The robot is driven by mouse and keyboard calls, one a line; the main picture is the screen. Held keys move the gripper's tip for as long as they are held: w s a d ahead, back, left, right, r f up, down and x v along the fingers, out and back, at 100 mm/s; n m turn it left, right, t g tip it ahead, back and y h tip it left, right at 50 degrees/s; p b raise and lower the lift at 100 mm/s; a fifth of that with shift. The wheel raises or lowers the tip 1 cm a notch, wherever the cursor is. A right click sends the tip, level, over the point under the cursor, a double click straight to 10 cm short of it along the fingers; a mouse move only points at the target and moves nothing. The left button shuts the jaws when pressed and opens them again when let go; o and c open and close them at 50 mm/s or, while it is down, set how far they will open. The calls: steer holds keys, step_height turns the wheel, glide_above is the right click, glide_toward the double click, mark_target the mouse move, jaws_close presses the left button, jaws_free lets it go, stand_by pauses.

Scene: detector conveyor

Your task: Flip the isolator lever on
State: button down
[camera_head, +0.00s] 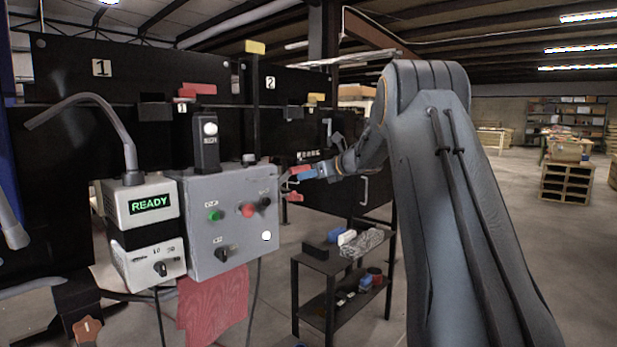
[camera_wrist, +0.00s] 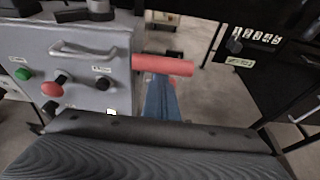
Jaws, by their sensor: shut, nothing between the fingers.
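The grey control box (camera_head: 218,240) stands at left centre in the head view, with a green button, a red knob and a black knob on its front. A red bar (camera_wrist: 162,64), which looks like the isolator lever's grip, sticks out to the right of the box in the wrist view. In the head view, red pieces (camera_head: 294,197) show beside the box's right edge, partly covered by my gripper (camera_head: 305,173). My gripper (camera_wrist: 162,98) is shut with blue fingers, close to the red bar. Whether they touch cannot be told. The lever's pivot is not clear.
A READY display unit (camera_head: 152,204) stands left of the box. A metal handle (camera_wrist: 85,49) is on the box. Black panels (camera_head: 180,130) stand behind. A low black shelf (camera_head: 340,262) with small items stands below my arm. Open floor lies right.

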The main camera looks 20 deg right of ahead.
steer(key=f+b+v, duration=0.1)
steer(key=b+v, duration=0.1)
steer(key=v, duration=0.7)
steer(key=shift+s+d+f, duration=0.15)
steer(key=shift+s+f, duration=0.2)
steer(key=shift+s, duration=0.05)
